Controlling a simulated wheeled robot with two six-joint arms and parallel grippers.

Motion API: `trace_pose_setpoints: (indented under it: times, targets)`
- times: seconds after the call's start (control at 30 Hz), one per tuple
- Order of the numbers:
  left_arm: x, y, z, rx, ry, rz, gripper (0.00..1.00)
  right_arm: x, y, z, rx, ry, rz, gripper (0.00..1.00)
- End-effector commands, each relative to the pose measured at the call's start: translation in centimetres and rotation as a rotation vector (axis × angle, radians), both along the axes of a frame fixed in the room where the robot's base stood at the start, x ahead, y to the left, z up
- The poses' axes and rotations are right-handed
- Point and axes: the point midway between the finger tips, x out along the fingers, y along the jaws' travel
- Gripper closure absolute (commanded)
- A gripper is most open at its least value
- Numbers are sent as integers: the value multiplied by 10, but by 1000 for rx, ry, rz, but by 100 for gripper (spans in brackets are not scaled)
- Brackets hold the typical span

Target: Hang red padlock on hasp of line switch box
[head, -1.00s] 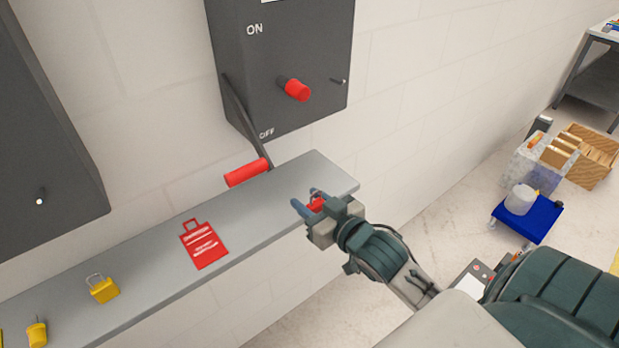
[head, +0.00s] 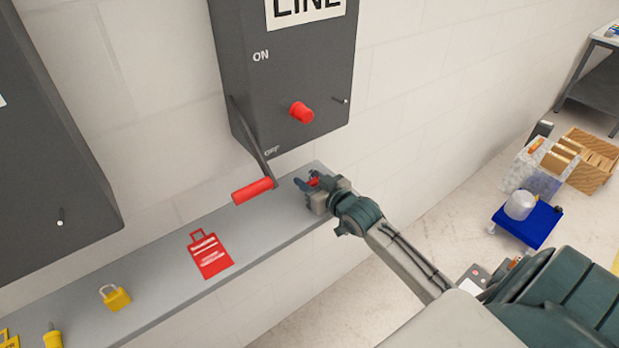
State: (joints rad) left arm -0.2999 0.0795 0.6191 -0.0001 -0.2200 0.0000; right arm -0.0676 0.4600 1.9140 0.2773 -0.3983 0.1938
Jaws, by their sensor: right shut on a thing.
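The grey line switch box (head: 292,75) hangs on the wall, marked LINE, ON and OFF. Its lever with the red handle (head: 254,190) points down by the OFF mark. A red knob (head: 301,112) sticks out of its front. A small pin-like fitting (head: 346,100), perhaps the hasp, is at its right edge. My right gripper (head: 310,182) is shut on the red padlock (head: 314,181), mostly hidden by the fingers, over the shelf's right end and below the box. My left gripper is not in view.
The grey shelf (head: 165,272) runs along the wall. On it lie a red tag (head: 211,256), a yellow padlock (head: 116,298) and a yellow tool-like item (head: 52,337). Another grey box (head: 50,150) hangs at left. A blue cart (head: 527,226) and crates stand on the floor at right.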

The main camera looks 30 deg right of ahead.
Motion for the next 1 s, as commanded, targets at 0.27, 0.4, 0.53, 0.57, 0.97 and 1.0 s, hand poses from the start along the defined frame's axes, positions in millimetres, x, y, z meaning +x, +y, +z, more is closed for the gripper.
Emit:
trace_pose_setpoints:
  times: [0.27, 0.4, 0.53, 0.57, 0.97, 1.0]
  targets:
    - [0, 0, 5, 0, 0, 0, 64, 0, 0, -4, -1, -2, 0, 92]
    - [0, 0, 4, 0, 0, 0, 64, 0, 0, -6, -1, -2, 0, 92]
    - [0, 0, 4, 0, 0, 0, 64, 0, 0, -7, -1, -2, 0, 50]
    - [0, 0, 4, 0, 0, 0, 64, 0, 0, -7, -1, -2, 0, 44]
    - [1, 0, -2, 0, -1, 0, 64, 0, 0, -10, -2, -2, 0, 42]
    - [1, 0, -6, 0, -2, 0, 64, 0, 0, -11, -3, -2, 0, 42]
